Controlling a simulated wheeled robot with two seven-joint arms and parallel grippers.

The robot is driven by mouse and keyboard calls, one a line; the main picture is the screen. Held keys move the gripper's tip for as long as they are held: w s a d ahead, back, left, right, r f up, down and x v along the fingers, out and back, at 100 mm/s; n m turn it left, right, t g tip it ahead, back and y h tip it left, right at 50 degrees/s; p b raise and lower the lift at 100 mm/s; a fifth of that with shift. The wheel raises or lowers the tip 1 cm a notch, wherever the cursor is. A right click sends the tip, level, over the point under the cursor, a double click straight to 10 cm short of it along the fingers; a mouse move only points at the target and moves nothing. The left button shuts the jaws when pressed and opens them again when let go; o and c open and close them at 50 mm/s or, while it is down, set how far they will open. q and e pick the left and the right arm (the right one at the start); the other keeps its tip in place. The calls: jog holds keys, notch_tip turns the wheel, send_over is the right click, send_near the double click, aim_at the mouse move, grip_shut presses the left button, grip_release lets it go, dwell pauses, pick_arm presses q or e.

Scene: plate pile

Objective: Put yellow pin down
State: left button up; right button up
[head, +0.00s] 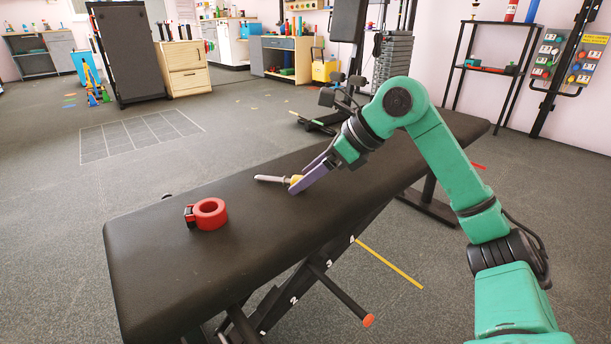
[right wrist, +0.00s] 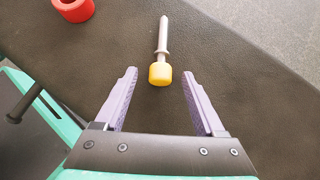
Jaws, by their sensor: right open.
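The yellow pin (head: 272,179) has a yellow head and a grey shaft. It lies on its side on the black padded bench (head: 150,262), its shaft pointing left in the head view. In the right wrist view the pin (right wrist: 160,73) lies with its yellow head just beyond and between my fingertips. My right gripper (head: 308,178) is open, low over the bench at the yellow head; in the right wrist view its fingers (right wrist: 158,77) are apart, with a gap on each side of the head. My left gripper is not in view.
A red ring-shaped object (head: 209,214) sits on the bench to the left of the pin. The bench top around them is clear. An orange-tipped lever (head: 368,320) sticks out below the bench's front edge. Shelves and cabinets stand far back.

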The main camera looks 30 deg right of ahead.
jog(key=p+v, duration=0.2)
jog(key=v, duration=1.2)
jog(key=shift+p, duration=0.3)
